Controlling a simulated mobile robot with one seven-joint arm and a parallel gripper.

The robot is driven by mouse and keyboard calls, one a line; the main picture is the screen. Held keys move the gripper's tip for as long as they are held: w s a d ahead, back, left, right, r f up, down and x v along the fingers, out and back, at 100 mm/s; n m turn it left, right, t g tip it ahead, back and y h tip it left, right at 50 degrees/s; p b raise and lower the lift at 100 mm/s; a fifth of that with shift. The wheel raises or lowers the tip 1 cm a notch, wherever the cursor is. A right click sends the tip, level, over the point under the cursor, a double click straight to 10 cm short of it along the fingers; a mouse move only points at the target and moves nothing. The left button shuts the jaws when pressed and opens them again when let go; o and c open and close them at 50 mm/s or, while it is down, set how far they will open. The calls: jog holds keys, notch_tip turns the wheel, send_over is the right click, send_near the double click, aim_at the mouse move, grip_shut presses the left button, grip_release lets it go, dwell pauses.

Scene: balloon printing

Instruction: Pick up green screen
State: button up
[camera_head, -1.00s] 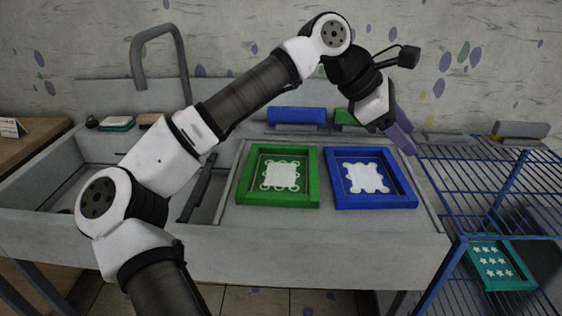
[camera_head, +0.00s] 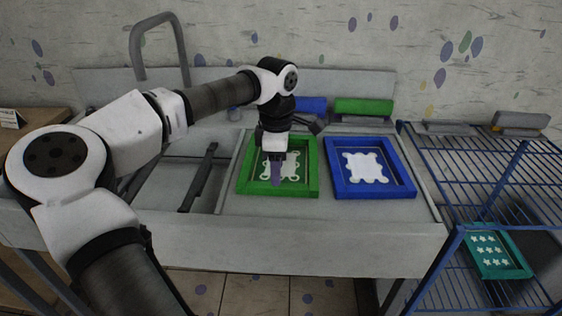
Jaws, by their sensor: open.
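The green screen (camera_head: 312,170) is a square green frame with a white scalloped pattern inside. It lies flat on the grey counter, left of the blue screen. My gripper (camera_head: 276,184) points down over the middle of the green screen, in front of its white pattern. The purple fingers are seen edge-on and look empty. My gripper and wrist hide part of the pattern and of the frame's back edge. I cannot tell how high the fingertips are above the screen.
The blue screen (camera_head: 409,190) lies close on the right. Green (camera_head: 364,106) and blue (camera_head: 313,105) blocks stand behind. A tap (camera_head: 136,50) rises over the sink at left. A blue wire rack (camera_head: 463,235) at right holds a teal screen (camera_head: 524,268).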

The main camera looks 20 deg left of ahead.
jog(key=shift+w+f+p, duration=0.15)
jog(key=shift+f+p, duration=0.45)
jog(key=shift+f, duration=2.1)
grip_shut()
